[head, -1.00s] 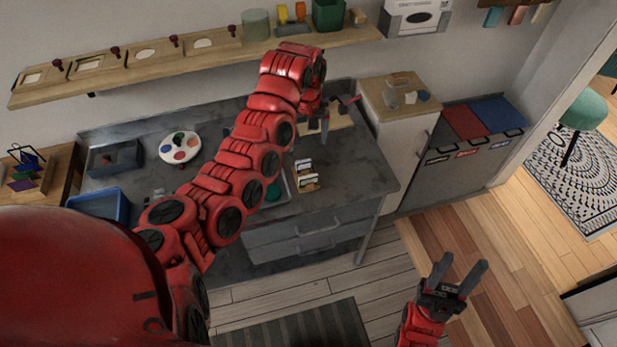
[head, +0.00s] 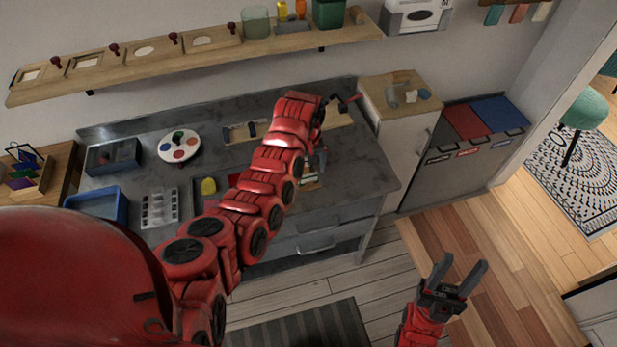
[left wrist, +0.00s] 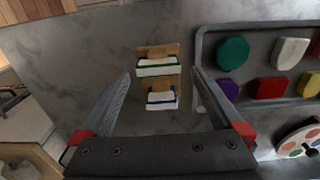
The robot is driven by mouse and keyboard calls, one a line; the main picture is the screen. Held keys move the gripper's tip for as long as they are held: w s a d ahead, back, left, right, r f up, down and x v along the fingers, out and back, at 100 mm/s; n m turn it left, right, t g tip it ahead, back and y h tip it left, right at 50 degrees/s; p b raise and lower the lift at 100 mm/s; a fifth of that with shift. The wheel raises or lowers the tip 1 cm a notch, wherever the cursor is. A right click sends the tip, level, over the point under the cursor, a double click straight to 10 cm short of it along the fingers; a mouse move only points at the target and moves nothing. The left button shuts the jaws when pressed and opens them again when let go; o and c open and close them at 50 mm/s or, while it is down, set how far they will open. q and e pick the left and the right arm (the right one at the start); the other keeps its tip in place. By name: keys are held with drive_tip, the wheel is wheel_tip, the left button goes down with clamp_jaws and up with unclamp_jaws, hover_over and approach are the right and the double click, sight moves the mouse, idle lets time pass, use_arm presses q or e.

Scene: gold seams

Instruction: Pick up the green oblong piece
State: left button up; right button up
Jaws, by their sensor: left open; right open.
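The green oblong piece (left wrist: 232,53) lies in the grey tray (left wrist: 203,50), at its upper left in the left wrist view. In the head view my left arm hides it. My left gripper (left wrist: 160,74) is open and empty. In the left wrist view its fingers point toward two small wooden holders with white blocks, and the green piece lies to the right of the fingers. In the head view the left gripper is mostly hidden behind its arm, over the worktop. My right gripper (head: 462,264) is open and empty, away from the worktop over the floor.
In the tray, a purple piece (left wrist: 229,90), a red piece (left wrist: 271,88), a white piece (left wrist: 291,53) and a yellow piece (left wrist: 308,84) lie near the green one. The holders (left wrist: 158,62) stand beside the tray. A paint palette (head: 179,146) lies behind, left.

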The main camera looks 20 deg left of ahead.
sight(308, 175)
use_arm(q)
drive_tip(key=shift+d+f+p, duration=0.1)
drive_tip(key=shift+f+p, duration=0.35)
drive_tip(key=shift+f, duration=0.25)
drive_tip(key=shift+w+f, duration=0.1)
drive_tip(key=shift+f, duration=1.25)
drive_tip(key=c, duration=1.3)
drive_tip(key=shift+c, duration=0.2)
drive_tip(key=shift+r, duration=0.15)
